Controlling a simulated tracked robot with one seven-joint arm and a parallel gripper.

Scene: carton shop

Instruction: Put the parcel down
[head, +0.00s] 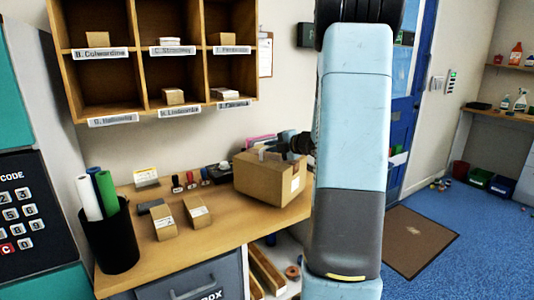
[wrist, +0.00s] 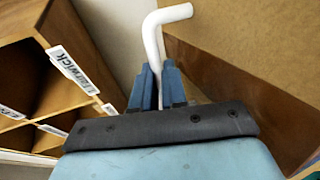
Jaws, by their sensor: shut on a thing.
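The parcel is a brown cardboard box (head: 268,180) with a pale label on its right side, at the right end of the wooden counter in the head view. It looks level; I cannot tell whether its underside touches the counter. My gripper (wrist: 158,88) is at the top of the box, partly hidden behind my arm in the head view. In the wrist view its two blue-grey fingers are closed around a white bent handle (wrist: 160,24), which appears to belong to the parcel. A tan surface with a brown edge fills the right of the wrist view.
Two small boxes (head: 197,211) (head: 163,221), stamps (head: 190,181) and a black bin of rolls (head: 118,240) stand on the counter (head: 230,228). Labelled pigeonholes (head: 143,75) hang above. Bare counter shows in front of the parcel. A brown mat (head: 420,238) lies on the blue floor.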

